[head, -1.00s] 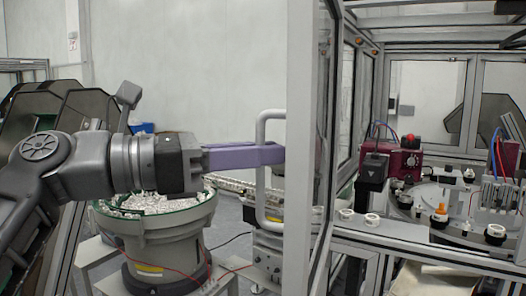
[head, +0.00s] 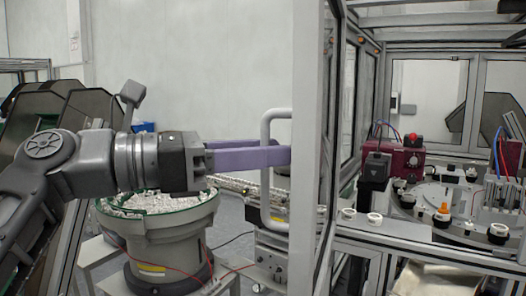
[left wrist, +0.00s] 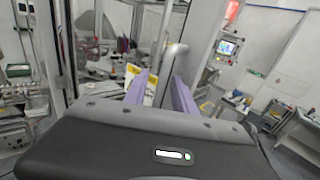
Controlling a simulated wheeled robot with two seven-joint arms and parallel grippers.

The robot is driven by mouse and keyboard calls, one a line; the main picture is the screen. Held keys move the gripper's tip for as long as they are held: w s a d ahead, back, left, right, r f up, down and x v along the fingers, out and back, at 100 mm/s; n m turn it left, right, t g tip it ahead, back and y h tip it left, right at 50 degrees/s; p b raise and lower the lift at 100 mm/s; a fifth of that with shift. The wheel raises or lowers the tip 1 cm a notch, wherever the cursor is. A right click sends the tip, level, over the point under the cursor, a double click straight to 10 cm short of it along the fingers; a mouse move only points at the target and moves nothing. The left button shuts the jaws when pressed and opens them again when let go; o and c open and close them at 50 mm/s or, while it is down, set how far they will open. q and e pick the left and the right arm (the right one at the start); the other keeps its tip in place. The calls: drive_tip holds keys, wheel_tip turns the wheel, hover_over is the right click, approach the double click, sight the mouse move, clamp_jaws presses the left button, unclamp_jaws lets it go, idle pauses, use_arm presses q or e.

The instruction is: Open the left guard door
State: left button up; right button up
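The left guard door (head: 306,150) is seen nearly edge-on, a pale framed panel swung out from the cell toward me. Its pale bar handle (head: 266,190) stands out on the left face and also shows in the left wrist view (left wrist: 171,68). My left gripper (head: 281,156) reaches in from the left at the handle's upper part. Its purple fingers are apart in the left wrist view (left wrist: 160,84), with the handle bar between or just beyond them; contact cannot be told. The fingertips are partly hidden at the door edge. My right gripper is out of view.
A bowl feeder (head: 157,235) full of small parts stands below my left arm. Inside the cell are a red unit (head: 402,158) and a round dial table (head: 440,200). A cell frame beam (head: 430,240) runs right of the door.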

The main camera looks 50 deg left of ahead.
use_arm(q)
drive_tip(key=v, duration=0.8)
drive_tip(key=shift+b, duration=0.45)
